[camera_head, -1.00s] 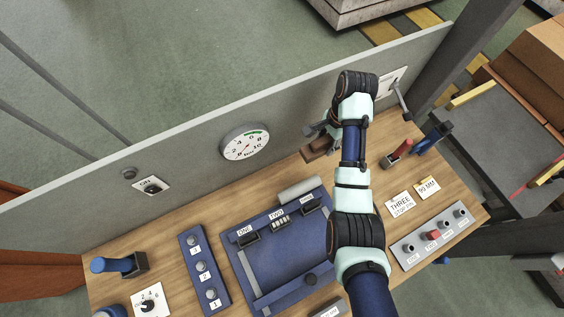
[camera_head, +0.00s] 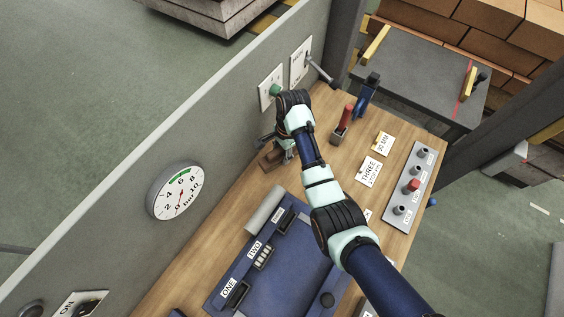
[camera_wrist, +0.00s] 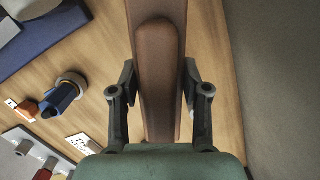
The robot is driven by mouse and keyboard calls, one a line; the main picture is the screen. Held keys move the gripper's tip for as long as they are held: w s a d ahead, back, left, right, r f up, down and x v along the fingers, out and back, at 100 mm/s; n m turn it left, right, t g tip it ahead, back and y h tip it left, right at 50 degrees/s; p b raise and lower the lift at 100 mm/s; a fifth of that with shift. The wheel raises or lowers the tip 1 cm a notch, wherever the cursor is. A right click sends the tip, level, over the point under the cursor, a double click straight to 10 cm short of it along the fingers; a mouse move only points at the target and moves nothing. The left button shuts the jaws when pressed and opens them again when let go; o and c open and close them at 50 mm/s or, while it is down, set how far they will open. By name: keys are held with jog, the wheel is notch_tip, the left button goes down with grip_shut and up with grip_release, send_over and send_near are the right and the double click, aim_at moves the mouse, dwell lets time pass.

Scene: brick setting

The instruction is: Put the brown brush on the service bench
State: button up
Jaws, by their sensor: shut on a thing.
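The brown brush (camera_head: 270,158) is between the fingers of my gripper (camera_head: 275,148), near the grey back panel of the wooden worktop (camera_head: 378,205). In the wrist view the brush (camera_wrist: 160,65) runs lengthwise between the two fingers, which are shut on its sides. My gripper (camera_wrist: 160,88) hides part of it, and its lower end is cut off by the gripper body. I cannot tell whether the brush touches the worktop. A dark grey table (camera_head: 418,82) with a red line stands beyond the worktop at the upper right; I cannot tell if this is the service bench.
The back panel (camera_head: 110,225) carries a gauge (camera_head: 174,191), a green knob (camera_head: 275,90) and a lever (camera_head: 320,70). A red handle (camera_head: 346,115) and blue handle (camera_head: 366,95) stand beyond my gripper. A blue fixture (camera_head: 285,265) is nearer. A dark post (camera_head: 354,30) rises beside the grey table.

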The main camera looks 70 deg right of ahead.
jog(key=shift+f+b, duration=0.6)
jog(key=shift+f, duration=2.2)
jog(key=shift+f, duration=0.15)
jog(key=o, duration=1.1)
jog(key=r+p, duration=0.1)
jog(key=r, duration=0.3)
jog(key=d+r, duration=0.1)
jog(key=r, duration=0.3)
jog(key=s+r+p, duration=0.1)
jog(key=r, duration=0.3)
jog(key=shift+d+r+p, duration=0.1)
jog(key=shift+d+p, duration=0.2)
jog(key=shift+p, duration=0.05)
